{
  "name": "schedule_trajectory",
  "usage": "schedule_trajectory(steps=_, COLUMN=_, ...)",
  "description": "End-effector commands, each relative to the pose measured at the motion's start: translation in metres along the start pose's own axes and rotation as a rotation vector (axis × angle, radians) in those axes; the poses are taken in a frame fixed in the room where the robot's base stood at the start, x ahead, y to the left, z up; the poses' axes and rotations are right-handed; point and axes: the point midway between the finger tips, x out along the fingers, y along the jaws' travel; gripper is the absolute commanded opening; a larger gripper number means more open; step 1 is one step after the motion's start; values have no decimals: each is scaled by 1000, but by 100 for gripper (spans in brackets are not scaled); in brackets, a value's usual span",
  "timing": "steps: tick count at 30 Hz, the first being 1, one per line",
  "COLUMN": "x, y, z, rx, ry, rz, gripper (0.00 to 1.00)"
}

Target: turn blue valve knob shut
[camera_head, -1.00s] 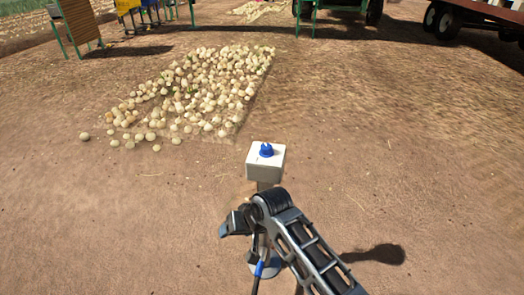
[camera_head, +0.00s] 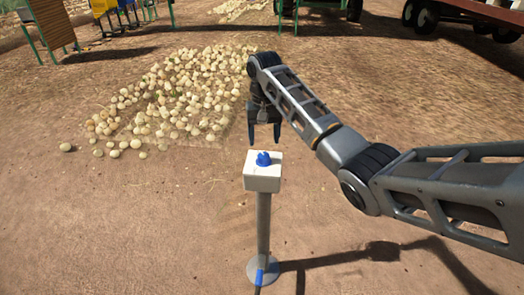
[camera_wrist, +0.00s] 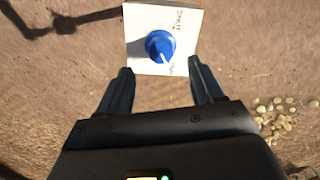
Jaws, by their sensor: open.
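The blue valve knob (camera_head: 264,159) sits on top of a white box (camera_head: 262,180) on a grey post. In the wrist view the round knob (camera_wrist: 160,46) has a white pointer line aimed toward the lower right of the picture. The word "SHUT" is printed on the white top plate (camera_wrist: 149,15), beside the knob. My gripper (camera_head: 264,138) points down above the box, its fingers apart and empty. In the wrist view my gripper (camera_wrist: 158,78) shows two dark fingers, with the knob ahead of the gap between them and not touched.
A heap of onions (camera_head: 185,95) lies on the ground behind and left of the post. Trailer wheels (camera_head: 425,18) stand at the back right. Bare soil surrounds the post.

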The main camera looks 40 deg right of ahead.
Motion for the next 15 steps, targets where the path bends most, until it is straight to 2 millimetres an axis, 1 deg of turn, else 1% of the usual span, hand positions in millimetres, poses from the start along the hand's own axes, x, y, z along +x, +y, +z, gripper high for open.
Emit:
schedule_trajectory(steps=1, x=9, y=0, z=1, rx=0, ry=-3, rz=1, gripper=67)
schedule_trajectory(steps=3, x=20, y=0, z=1, rx=0, ry=-2, rz=1, gripper=67)
schedule_trajectory(steps=9, x=48, y=0, z=1, rx=-1, ry=-1, rz=1, gripper=67)
schedule_trajectory(steps=12, x=56, y=0, z=0, rx=-1, ry=1, rz=0, gripper=67)
schedule_trajectory(steps=15, x=61, y=0, z=0, rx=-1, ry=2, rz=0, gripper=67)
